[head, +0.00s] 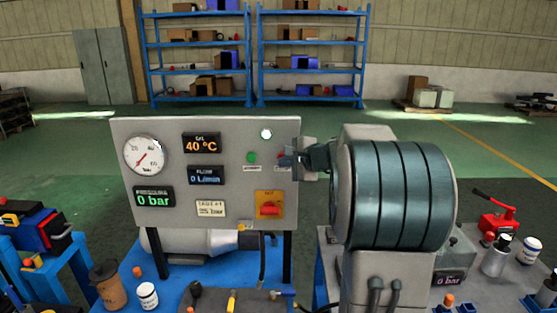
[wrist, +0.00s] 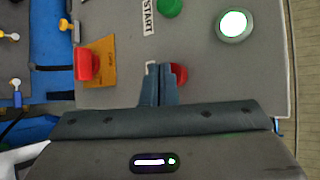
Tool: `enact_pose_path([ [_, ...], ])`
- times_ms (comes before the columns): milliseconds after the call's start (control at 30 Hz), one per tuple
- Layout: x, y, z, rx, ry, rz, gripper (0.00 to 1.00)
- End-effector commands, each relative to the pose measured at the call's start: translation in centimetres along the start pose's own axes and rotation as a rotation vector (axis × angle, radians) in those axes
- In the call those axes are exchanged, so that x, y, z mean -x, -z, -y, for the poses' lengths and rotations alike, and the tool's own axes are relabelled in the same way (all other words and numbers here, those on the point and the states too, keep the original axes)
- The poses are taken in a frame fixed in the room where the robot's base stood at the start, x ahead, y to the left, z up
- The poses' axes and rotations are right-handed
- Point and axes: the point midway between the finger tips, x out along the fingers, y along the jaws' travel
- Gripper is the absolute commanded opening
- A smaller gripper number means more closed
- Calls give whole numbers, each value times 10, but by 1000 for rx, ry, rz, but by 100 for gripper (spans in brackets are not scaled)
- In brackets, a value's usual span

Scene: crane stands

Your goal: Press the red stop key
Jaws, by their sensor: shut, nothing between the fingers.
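The red stop key (wrist: 180,74) is a round red button on the grey control panel (head: 225,190). In the wrist view my gripper (wrist: 160,70) is shut and empty, its fingertips overlapping the key and hiding part of it. I cannot tell whether the fingertips touch it. In the head view my gripper (head: 288,159) is at the panel's right side, and only a bit of red shows by its tips. The green start button (wrist: 168,8) is beside the key, and it also shows in the head view (head: 251,157).
A lit white lamp (head: 266,134) is above. Gauge (head: 146,155) and displays fill the left side. A blue bench (head: 190,285) with a cup and jar stands in front.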

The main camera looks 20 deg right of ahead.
Motion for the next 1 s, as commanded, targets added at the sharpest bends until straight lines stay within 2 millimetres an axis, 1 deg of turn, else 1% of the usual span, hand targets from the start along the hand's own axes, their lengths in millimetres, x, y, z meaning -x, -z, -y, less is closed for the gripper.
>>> enact_pose_path([
  [1000, -7, 5, 5, 0, 0, 0, 0],
])
